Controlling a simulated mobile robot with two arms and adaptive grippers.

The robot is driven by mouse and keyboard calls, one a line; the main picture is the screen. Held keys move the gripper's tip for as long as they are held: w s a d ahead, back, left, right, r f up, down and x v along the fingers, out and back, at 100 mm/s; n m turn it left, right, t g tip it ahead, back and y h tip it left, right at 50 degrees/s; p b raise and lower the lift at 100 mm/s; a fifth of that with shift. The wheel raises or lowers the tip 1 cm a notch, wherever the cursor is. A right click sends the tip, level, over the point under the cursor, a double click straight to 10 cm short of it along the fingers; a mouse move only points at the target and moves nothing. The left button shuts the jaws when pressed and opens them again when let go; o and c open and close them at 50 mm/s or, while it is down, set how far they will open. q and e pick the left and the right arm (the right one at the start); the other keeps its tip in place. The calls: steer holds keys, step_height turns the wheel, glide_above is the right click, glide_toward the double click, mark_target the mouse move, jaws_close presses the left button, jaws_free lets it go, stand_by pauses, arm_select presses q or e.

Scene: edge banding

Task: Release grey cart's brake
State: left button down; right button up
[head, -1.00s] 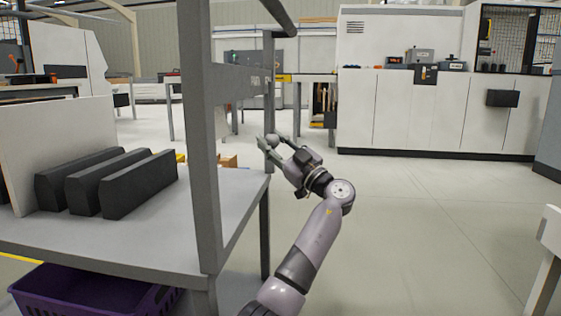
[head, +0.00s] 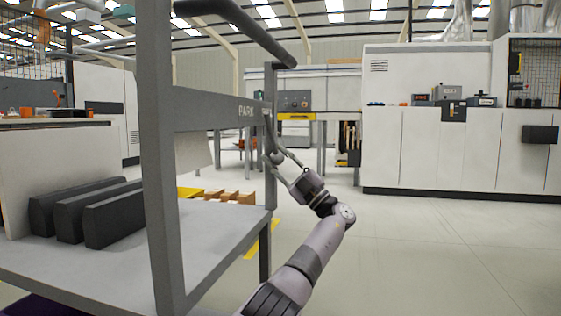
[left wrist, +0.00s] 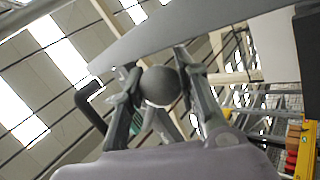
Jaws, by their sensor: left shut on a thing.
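The grey cart (head: 158,200) fills the left of the head view, with an upper rail marked PARK (head: 247,111) and a grey push handle above. A brake lever with a round dark grey knob (head: 277,157) is at the rail's far end, by the far post. My left gripper (head: 279,160) is shut on this knob. In the left wrist view the knob (left wrist: 160,86) sits between the two fingers (left wrist: 158,88). The lever's shaft is partly hidden by the fingers. My right gripper is in neither view.
Several dark blocks (head: 112,213) lie on the cart's shelf beside a pale panel (head: 55,163). A white machine cabinet (head: 440,150) stands at the back right. Open floor (head: 430,250) lies right of the cart.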

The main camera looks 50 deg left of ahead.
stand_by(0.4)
arm_select(q)
steer(key=c, duration=1.2)
jaws_free()
steer(key=v, duration=1.2)
